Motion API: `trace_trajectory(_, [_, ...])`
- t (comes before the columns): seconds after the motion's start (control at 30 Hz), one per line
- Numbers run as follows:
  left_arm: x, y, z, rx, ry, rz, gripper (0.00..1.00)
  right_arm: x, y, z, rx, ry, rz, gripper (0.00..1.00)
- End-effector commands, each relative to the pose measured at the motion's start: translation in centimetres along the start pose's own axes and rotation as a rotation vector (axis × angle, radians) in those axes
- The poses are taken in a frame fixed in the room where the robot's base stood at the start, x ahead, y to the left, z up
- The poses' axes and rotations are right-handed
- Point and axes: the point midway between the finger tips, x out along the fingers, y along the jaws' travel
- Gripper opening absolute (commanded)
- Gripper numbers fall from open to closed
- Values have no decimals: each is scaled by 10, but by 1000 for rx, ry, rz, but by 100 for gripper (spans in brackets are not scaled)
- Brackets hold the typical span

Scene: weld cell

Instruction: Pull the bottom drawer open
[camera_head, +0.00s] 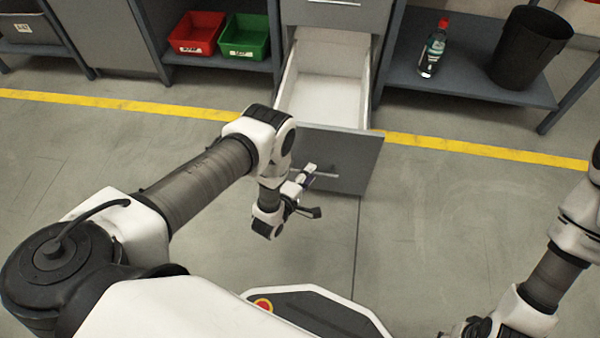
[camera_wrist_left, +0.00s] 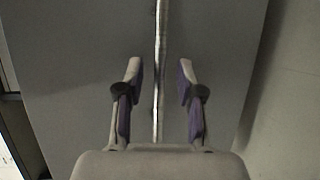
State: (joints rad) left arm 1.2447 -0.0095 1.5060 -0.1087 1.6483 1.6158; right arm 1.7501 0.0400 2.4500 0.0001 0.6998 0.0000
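The bottom drawer (camera_head: 345,152) is pulled far out of the grey cabinet, and its empty white inside (camera_head: 322,92) shows. Its handle (camera_head: 327,176) is a thin metal bar on the drawer front; it also shows in the left wrist view (camera_wrist_left: 161,35) as an upright bar. My left gripper (camera_head: 303,180) is at the handle, in front of the drawer. In the left wrist view its fingers (camera_wrist_left: 160,72) stand apart on both sides of the bar, with a gap on each side.
A red bin (camera_head: 197,34) and a green bin (camera_head: 244,37) stand on the shelf left of the drawer. A bottle (camera_head: 432,52) and a black bucket (camera_head: 530,48) stand on the right shelf. A yellow line (camera_head: 480,148) crosses the floor. The floor around the drawer front is clear.

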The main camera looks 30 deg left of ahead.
Motion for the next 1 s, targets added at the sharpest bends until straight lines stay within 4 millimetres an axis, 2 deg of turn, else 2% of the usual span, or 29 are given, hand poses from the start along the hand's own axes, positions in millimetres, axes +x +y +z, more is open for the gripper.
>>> trace_trajectory(0.3, [-79,-1,0,-1,1,-6,37,0,0,0,0,0,0,40])
trace_trajectory(0.43, [-100,-1,0,0,0,-4,37,0,0,0,0,0,0,40])
trace_trajectory(0.57, [-108,0,0,0,0,-1,37,0,0,0,0,0,0,40])
trace_trajectory(1.0, [-107,0,0,0,0,-1,37,0,0,0,0,0,0,40])
